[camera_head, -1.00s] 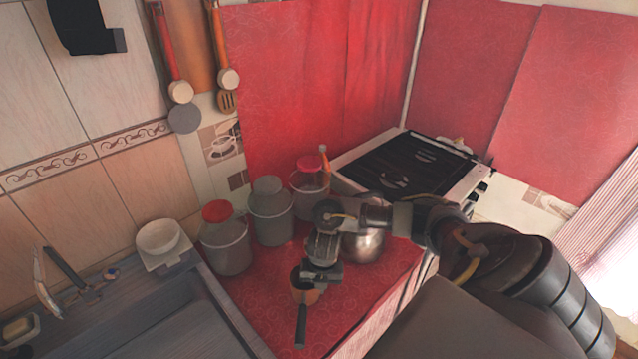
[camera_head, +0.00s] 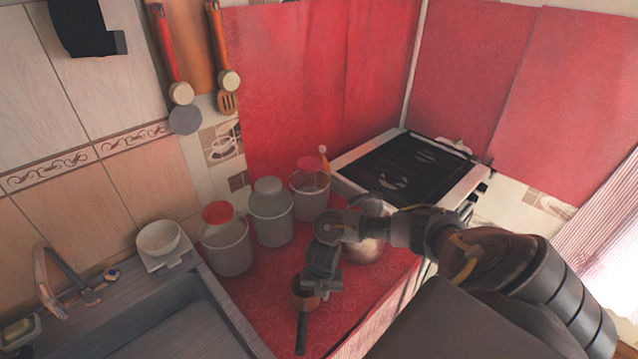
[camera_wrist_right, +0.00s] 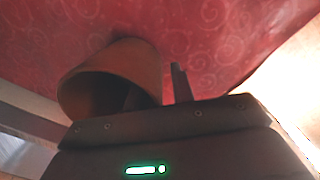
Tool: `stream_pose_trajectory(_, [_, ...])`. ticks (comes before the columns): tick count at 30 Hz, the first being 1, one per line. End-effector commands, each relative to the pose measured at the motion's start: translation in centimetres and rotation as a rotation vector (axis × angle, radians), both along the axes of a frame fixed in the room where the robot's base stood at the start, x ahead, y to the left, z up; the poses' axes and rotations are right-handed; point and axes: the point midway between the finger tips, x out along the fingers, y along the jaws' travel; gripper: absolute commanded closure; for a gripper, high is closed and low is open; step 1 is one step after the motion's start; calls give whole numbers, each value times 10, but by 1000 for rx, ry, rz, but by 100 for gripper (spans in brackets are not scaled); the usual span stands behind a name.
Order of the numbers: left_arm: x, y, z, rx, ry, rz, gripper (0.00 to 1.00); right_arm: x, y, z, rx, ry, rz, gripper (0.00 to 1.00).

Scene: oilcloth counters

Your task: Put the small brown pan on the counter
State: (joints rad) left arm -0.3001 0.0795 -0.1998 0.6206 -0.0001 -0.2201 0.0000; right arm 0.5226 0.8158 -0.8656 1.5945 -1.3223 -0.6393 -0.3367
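The small brown pan (camera_head: 303,299) is low over the red counter (camera_head: 262,297) or on it; I cannot tell if it touches. Its dark handle (camera_head: 301,335) points toward the bottom of the head view. My right gripper (camera_head: 312,289) is above the pan at its rim. In the right wrist view the pan's brown wall (camera_wrist_right: 150,68) stands between the two fingers (camera_wrist_right: 160,92), one inside the pan and one outside. A gap shows beside the outer finger, so the gripper looks open around the wall. My left gripper is not in view.
Several lidded jars, including a red-lidded one (camera_head: 226,246), stand along the wall. A metal pot (camera_head: 366,250) is partly behind my right arm. The stove (camera_head: 405,170) is at the back, the sink (camera_head: 180,325) at the left. Counter left of the pan is clear.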

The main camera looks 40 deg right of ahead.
Motion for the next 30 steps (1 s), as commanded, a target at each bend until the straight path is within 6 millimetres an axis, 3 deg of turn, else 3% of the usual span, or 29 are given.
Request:
stream_pose_trajectory(8, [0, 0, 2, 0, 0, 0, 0, 1, 0, 15, 1, -4, 2, 76])
stream_pose_trajectory(15, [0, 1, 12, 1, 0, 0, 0, -1, -3, 70, -3, -7, 5, 76])
stream_pose_trajectory(21, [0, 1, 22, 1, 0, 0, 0, -4, -3, 105, -2, -4, 1, 76])
stream_pose_trajectory(30, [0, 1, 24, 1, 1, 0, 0, -6, -3, 123, 0, 0, -1, 76])
